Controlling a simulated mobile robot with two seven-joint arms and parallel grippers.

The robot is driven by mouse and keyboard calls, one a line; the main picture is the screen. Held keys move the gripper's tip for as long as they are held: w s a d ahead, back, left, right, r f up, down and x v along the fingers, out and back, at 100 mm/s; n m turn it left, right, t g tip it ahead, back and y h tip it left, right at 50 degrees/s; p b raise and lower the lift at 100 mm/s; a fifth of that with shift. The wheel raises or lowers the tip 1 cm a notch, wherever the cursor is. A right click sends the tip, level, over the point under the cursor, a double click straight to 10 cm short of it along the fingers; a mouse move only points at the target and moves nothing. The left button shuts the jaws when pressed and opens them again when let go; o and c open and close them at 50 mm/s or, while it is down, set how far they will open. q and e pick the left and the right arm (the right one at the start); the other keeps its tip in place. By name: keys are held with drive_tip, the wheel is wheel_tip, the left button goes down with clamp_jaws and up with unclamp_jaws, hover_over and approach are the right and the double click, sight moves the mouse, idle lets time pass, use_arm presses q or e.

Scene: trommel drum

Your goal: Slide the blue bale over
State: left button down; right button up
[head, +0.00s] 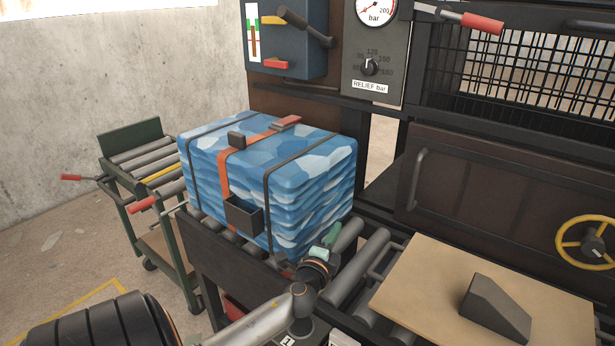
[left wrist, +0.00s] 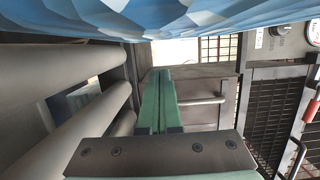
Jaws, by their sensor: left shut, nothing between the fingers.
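The blue bale (head: 312,182), patterned in light and dark blue, sits upright on the roller bed. Two dark straps and an orange strap run over it, with a dark box on its front face. My left gripper (head: 326,243), with green fingers, is low beside the bale's near right corner. In the left wrist view the fingers (left wrist: 158,98) are together and empty, and the bale (left wrist: 205,14) fills the top edge. Whether they touch the bale cannot be told. My right gripper is not in view.
A green roller trolley (head: 134,138) stands left of the bed. Bare rollers (head: 360,262) lie right of the bale. Farther right are a tan board (head: 440,289) with a dark wedge (head: 497,309) on it and a yellow handwheel (head: 559,241). A gauge panel (head: 374,50) stands behind.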

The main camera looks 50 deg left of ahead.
use_arm(q)
drive_tip(key=b+v, duration=0.3)
drive_tip(key=v, duration=1.7)
drive_tip(key=shift+a+f, duration=0.1)
